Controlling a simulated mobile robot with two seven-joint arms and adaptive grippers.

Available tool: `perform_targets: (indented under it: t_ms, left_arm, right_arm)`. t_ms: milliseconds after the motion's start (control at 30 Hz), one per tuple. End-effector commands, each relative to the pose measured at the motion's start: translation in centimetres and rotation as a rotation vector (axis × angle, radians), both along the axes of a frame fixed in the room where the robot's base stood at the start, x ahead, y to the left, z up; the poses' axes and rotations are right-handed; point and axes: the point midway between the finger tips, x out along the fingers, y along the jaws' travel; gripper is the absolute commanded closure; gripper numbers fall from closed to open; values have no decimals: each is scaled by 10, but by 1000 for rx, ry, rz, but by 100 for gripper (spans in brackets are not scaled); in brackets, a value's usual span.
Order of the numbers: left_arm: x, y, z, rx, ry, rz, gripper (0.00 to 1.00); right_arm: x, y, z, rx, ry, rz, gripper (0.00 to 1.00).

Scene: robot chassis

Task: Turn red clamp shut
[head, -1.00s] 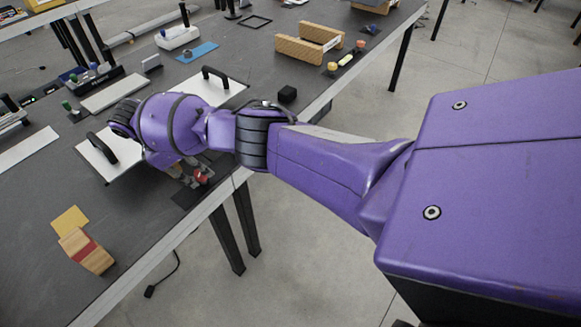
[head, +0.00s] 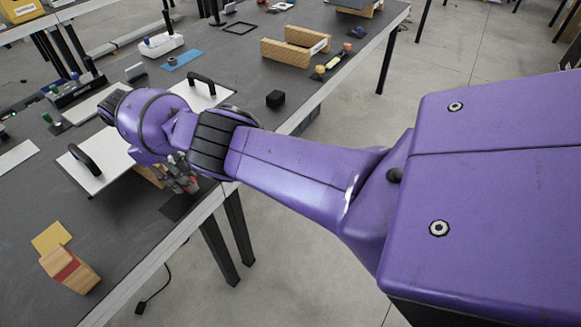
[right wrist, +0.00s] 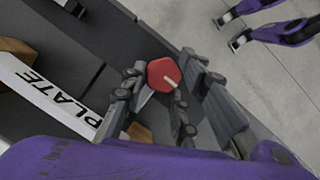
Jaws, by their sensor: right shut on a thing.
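The red clamp (right wrist: 163,74) shows in the right wrist view as a red, many-sided knob with a pale bar across its lower right part. My right gripper (right wrist: 168,92) has its fingers on both sides of the knob and is shut on it. In the head view the right gripper (head: 184,184) is at the table's front edge, over a dark base plate, and its fingers largely hide the red clamp. My left gripper is not in view in either picture.
A wooden block with a red band (head: 70,271) is at the near left. A black cube (head: 275,99) sits to the right. The table edge is close.

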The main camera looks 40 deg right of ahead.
Motion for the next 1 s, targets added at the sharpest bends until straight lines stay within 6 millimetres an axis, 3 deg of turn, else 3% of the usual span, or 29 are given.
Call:
perform_targets:
  t_ms: [467, 500, 567, 1000]
  left_arm:
    - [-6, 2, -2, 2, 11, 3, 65]
    - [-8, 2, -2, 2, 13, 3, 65]
    - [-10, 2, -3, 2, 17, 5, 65]
    - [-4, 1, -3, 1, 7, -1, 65]
  right_arm:
    - [6, -6, 7, -13, -16, -17, 100]
    - [6, -6, 7, -14, -16, -16, 68]
    - [5, -6, 7, -13, -15, -16, 60]
    - [3, -2, 5, -7, -6, -14, 59]
